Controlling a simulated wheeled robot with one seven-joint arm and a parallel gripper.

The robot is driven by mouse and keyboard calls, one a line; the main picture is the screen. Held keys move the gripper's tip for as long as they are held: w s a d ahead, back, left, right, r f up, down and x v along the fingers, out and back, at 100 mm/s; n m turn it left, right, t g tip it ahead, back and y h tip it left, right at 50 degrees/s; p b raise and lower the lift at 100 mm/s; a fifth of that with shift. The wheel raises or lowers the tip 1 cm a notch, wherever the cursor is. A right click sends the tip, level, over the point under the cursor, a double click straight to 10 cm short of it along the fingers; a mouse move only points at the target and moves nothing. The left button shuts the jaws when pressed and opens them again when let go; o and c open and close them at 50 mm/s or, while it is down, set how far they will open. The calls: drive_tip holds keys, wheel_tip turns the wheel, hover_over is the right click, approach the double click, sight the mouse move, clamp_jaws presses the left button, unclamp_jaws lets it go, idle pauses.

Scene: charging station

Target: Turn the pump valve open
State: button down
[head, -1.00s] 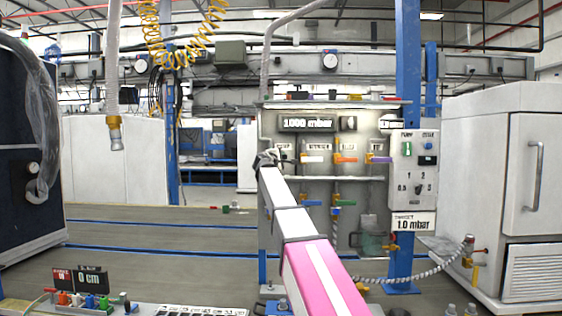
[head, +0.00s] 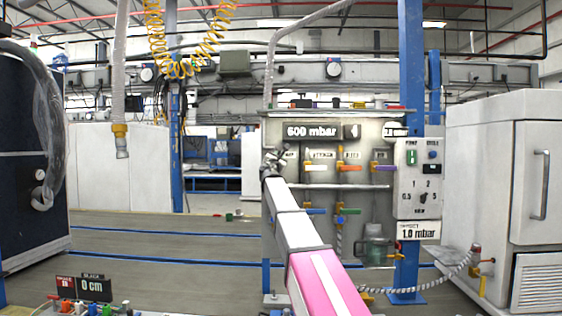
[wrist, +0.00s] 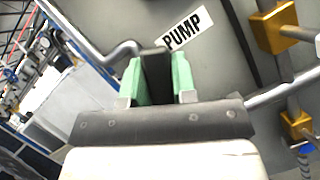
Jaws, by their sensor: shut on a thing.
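The pump valve's black handle (wrist: 157,78) stands between the green fingers of my gripper (wrist: 159,62) in the wrist view, with the PUMP label (wrist: 188,30) just beyond it. My gripper is shut on this handle. In the head view my gripper (head: 274,160) is at the upper left of the grey valve panel (head: 345,240), and the handle is mostly hidden there. The panel's pressure display (head: 311,131) reads 600 mbar.
Several other valves are on the panel, with an orange-handled one (head: 350,167) right of my gripper. A control box (head: 418,178) is at the panel's right, above a 1.0 mbar target sign (head: 417,231). A white cabinet (head: 495,190) stands farther right.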

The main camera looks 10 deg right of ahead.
drive_tip(key=n+y, duration=0.1)
drive_tip(key=n, duration=0.1)
drive_tip(key=a+n+t+y, duration=0.1)
drive_tip(key=n, duration=0.2)
drive_tip(key=a+n+y, duration=0.1)
drive_tip(key=n+y, duration=0.1)
drive_tip(key=shift+w+a+r+n+t, duration=0.2)
drive_tip(key=shift+r+n+t, duration=0.1)
drive_tip(key=shift+n, duration=0.1)
drive_tip(key=shift+a+n, duration=0.1)
drive_tip(key=shift+n, duration=0.2)
drive_tip(key=c, duration=0.9)
unclamp_jaws()
drive_tip(key=v, duration=1)
drive_tip(key=shift+s+a+f, duration=0.1)
drive_tip(key=shift+s+f, duration=0.15)
drive_tip(key=shift+s, duration=0.1)
